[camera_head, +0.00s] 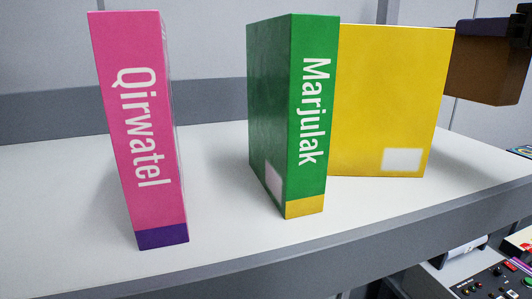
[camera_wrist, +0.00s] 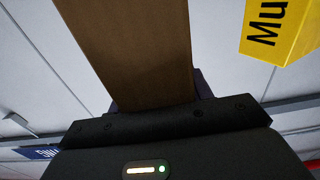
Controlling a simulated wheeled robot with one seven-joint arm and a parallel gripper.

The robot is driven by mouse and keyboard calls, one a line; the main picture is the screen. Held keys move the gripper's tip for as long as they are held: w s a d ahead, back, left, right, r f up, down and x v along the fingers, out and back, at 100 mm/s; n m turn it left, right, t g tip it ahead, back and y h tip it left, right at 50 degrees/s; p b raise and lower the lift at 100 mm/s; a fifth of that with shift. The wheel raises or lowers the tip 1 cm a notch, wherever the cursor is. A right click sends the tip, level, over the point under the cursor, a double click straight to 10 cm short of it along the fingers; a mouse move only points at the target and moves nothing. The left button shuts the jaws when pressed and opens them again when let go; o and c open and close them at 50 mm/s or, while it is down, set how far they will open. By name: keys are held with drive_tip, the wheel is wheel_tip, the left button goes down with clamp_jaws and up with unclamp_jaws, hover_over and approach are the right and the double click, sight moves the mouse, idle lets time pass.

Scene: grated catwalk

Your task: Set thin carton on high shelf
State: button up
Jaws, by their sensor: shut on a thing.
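A thin brown carton (camera_head: 486,72) hangs in the air at the upper right of the head view, beyond the right side of the white shelf (camera_head: 215,225). My gripper (camera_head: 522,28) is shut on it, partly cut off by the picture edge. In the wrist view the brown carton (camera_wrist: 130,50) extends up from my gripper (camera_wrist: 155,108); the fingertips are mostly hidden. The carton is clear of the shelf surface.
On the shelf stand a pink carton (camera_head: 132,130), a green carton (camera_head: 310,100) and a yellow carton (camera_head: 385,95) touching or close behind the green one. Bare shelf lies between pink and green. A yellow lettered carton (camera_wrist: 282,25) shows in the wrist view. A control panel (camera_head: 490,285) lies below right.

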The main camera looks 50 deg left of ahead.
sight(475, 101)
idle(0.4)
drive_tip(key=shift+f, duration=3.1)
drive_tip(key=shift+f+p, duration=0.35)
drive_tip(key=shift+f, duration=1.5)
drive_tip(key=shift+f, duration=0.15)
drive_tip(key=o, duration=1.2)
drive_tip(key=shift+w, duration=0.15)
